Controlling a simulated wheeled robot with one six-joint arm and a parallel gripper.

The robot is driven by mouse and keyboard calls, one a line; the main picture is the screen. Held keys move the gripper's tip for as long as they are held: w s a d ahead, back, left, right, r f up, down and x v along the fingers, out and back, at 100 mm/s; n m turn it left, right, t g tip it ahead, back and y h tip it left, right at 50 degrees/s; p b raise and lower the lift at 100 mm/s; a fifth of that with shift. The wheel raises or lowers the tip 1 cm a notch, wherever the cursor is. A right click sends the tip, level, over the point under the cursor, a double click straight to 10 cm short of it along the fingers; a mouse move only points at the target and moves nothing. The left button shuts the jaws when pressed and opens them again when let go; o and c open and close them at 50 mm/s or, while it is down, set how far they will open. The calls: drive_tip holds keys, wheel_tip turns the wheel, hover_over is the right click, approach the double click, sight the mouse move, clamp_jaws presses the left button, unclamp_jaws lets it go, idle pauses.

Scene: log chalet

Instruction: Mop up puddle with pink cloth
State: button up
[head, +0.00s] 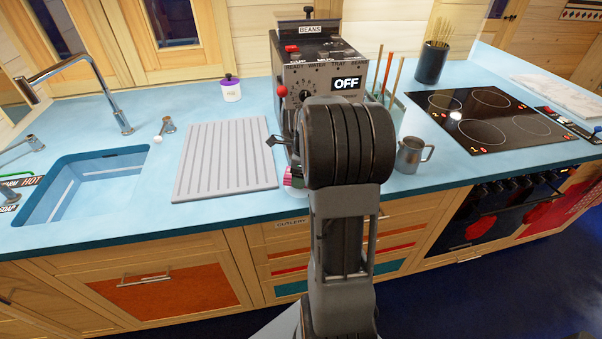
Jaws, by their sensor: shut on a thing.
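My arm rises through the middle of the head view and hides the counter right behind it. A small pink and white patch (292,178) shows at the left edge of my arm, by the counter's front edge. I cannot tell whether this is the pink cloth. No puddle can be made out on the visible blue counter (135,198).
A coffee machine (318,50) marked OFF stands behind my arm. A grey ridged drainboard (225,160) and a sink (85,185) lie left. A metal jug (411,155) and a black hob (485,115) are right. A white jar (231,91) stands at the back.

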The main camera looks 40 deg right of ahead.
drive_tip(key=shift+f+b, duration=0.95)
drive_tip(key=shift+f, duration=0.55)
idle(0.3)
drive_tip(key=shift+s+a+r, duration=0.15)
drive_tip(key=shift+s+a, duration=0.65)
drive_tip(key=shift+a, duration=0.05)
drive_tip(key=shift+w+d+p, duration=0.75)
drive_tip(key=shift+w+d, duration=0.85)
drive_tip(key=shift+d, duration=0.2)
drive_tip(key=shift+s+a, duration=1.65)
drive_tip(key=shift+a, duration=0.2)
drive_tip(key=shift+w+d+p, duration=0.55)
drive_tip(key=shift+w+d, duration=1.05)
drive_tip(key=shift+d, duration=0.25)
drive_tip(key=shift+s+a, duration=1.6)
drive_tip(key=shift+a, duration=0.25)
drive_tip(key=shift+w+d+p, duration=0.5)
drive_tip(key=shift+w+d, duration=1.1)
drive_tip(key=shift+d, duration=0.25)
